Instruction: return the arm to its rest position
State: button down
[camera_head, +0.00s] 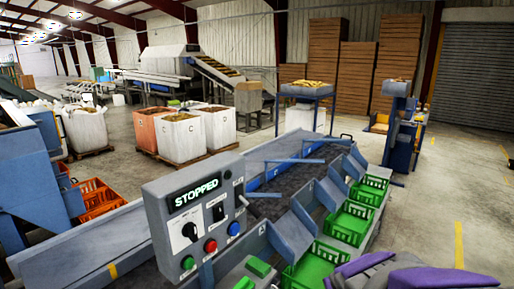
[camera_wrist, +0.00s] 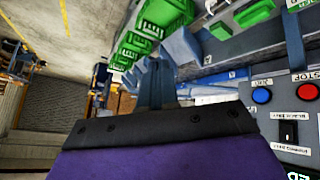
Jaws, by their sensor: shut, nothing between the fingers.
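My gripper (camera_wrist: 155,70) shows in the wrist view as two narrow grey-blue fingers close together, shut and empty, beyond a dark bolted bracket and a purple cover. Part of my purple and grey arm (camera_head: 425,277) shows at the lower right edge in the head view, beside the near green crates. My fingertips cannot be made out clearly in the head view. In the wrist view the fingers point toward the grader's side with its crates, and nothing is seen touching them.
The grader's control panel (camera_head: 205,222) reads STOPPED; it also shows in the wrist view (camera_wrist: 283,112). Green crates (camera_head: 350,222) line the grader's right side, near my arm. Orange crates (camera_head: 97,200) and white bulk bags (camera_head: 182,138) stand left. Floor at right (camera_head: 460,190) is mostly clear.

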jog(key=s+a+f+g, duration=0.1)
jog(key=s+g, duration=0.2)
jog(key=s, duration=0.6)
jog(key=s+a+g+y, duration=0.1)
jog(key=s+a+g, duration=0.1)
jog(key=s, duration=0.8)
jog(key=s+a+f+m+g+y, duration=0.1)
jog(key=s+g, duration=0.3)
jog(key=s, duration=0.6)
jog(key=shift+a+f, duration=0.35)
jog(key=shift+a, duration=0.4)
jog(key=shift+a, duration=0.35)
